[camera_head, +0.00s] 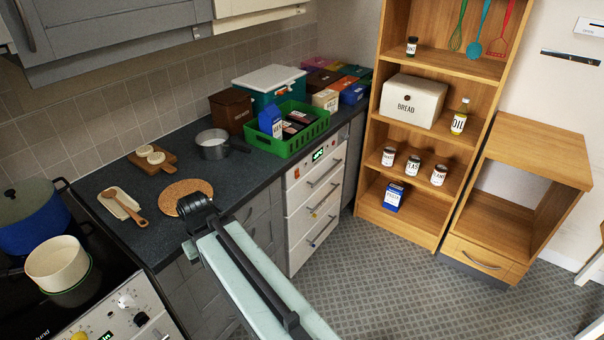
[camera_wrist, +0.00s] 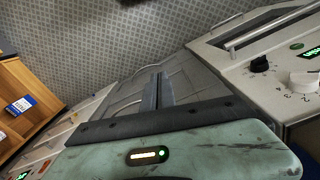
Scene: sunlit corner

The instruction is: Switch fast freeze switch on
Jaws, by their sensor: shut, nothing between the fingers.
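The white drawer unit (camera_head: 315,205) stands under the counter, right of centre in the head view. Its top panel has a green lit display (camera_head: 318,154) and a small orange-red spot (camera_head: 297,173) at the left. I cannot tell which part is the fast freeze switch or its position. The white unit also shows at the lower left of the wrist view (camera_wrist: 60,142). My gripper (camera_head: 192,207) is over the counter's front edge, left of the unit and apart from it. In the wrist view my gripper (camera_wrist: 159,76) is shut and empty, with grey cabinet fronts beyond.
A cork mat (camera_head: 183,193) lies on the counter behind my gripper. The cooker (camera_head: 120,305) with a cream pot (camera_head: 57,263) is at the left. A green crate (camera_head: 290,145) stands above the white unit. The patterned floor (camera_head: 400,270) in front is clear.

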